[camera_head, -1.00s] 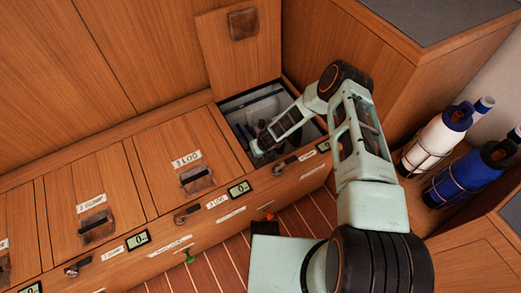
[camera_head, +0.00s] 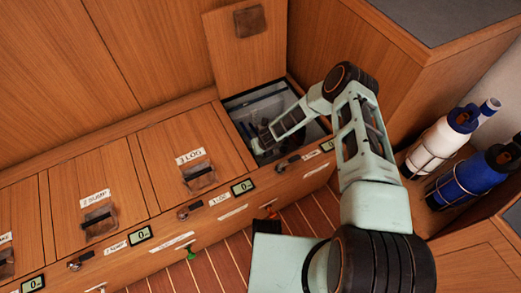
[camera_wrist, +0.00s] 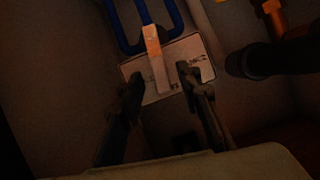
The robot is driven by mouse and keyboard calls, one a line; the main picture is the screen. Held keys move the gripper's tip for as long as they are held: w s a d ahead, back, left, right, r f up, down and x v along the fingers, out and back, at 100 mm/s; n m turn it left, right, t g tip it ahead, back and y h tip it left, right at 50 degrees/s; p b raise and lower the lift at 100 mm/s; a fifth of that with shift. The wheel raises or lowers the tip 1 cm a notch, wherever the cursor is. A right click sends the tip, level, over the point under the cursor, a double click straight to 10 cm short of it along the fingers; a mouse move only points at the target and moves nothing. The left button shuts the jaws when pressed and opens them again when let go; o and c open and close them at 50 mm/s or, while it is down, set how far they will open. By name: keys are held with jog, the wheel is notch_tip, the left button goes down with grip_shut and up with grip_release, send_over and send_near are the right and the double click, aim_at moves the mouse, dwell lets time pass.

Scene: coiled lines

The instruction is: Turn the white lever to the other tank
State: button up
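The white lever (camera_wrist: 154,58) shows in the dim wrist view as a pale upright bar, tinted orange by the light. It crosses a pale labelled plate (camera_wrist: 204,66) whose writing is too dark to read. My gripper (camera_wrist: 160,80) is open, with one dark finger on each side of the lever's lower part. I see gaps between the fingers and the lever; depth is hard to judge. In the head view my gripper (camera_head: 263,140) reaches down into the open locker at the right end of the bench, where the lever cannot be made out.
A blue loop (camera_wrist: 128,30) rises behind the plate. A dark cylindrical part (camera_wrist: 258,62) and a brass fitting (camera_wrist: 274,16) are at right. The locker's raised lid (camera_head: 232,55) stands behind the opening. Closed lids (camera_head: 165,150) lie left; blue and white bottles (camera_head: 470,178) stand right.

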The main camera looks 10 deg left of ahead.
jog(key=v, duration=1.2)
jog(key=shift+w, duration=0.1)
jog(key=shift+c, duration=0.7)
